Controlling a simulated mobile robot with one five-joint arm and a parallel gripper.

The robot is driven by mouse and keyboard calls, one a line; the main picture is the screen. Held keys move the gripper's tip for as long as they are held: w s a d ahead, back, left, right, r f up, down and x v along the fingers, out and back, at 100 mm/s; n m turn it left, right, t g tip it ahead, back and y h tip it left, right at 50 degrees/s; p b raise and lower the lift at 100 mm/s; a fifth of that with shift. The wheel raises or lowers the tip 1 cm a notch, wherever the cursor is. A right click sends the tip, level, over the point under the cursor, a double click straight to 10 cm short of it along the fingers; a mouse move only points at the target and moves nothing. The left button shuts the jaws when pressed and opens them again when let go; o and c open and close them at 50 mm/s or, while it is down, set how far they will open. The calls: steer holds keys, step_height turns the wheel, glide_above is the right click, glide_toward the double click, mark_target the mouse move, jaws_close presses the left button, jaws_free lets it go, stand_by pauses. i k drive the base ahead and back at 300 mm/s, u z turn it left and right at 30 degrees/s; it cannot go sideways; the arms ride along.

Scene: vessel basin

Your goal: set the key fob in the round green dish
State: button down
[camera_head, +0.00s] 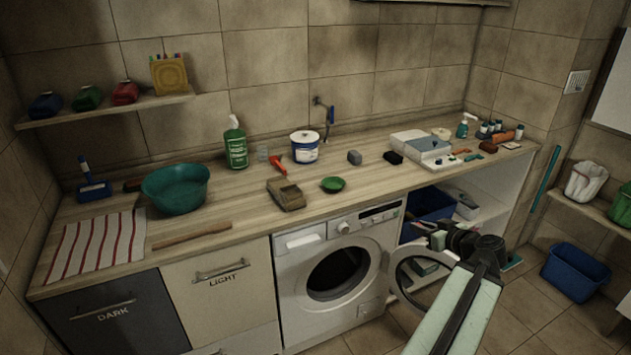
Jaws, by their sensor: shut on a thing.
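The round green dish (333,186) is small and sits near the front edge of the wooden counter, above the washing machine. My gripper (424,229) is off the counter's front edge, to the right of and lower than the dish, in front of the open lower shelf. It is shut on a small dark thing at its tips, which I take for the key fob; its outline is too small and dark to make out clearly. I see no other key fob plainly on the counter.

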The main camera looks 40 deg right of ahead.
mark_target(333, 187)
steer(key=i, duration=0.85)
steer(key=u, duration=0.05)
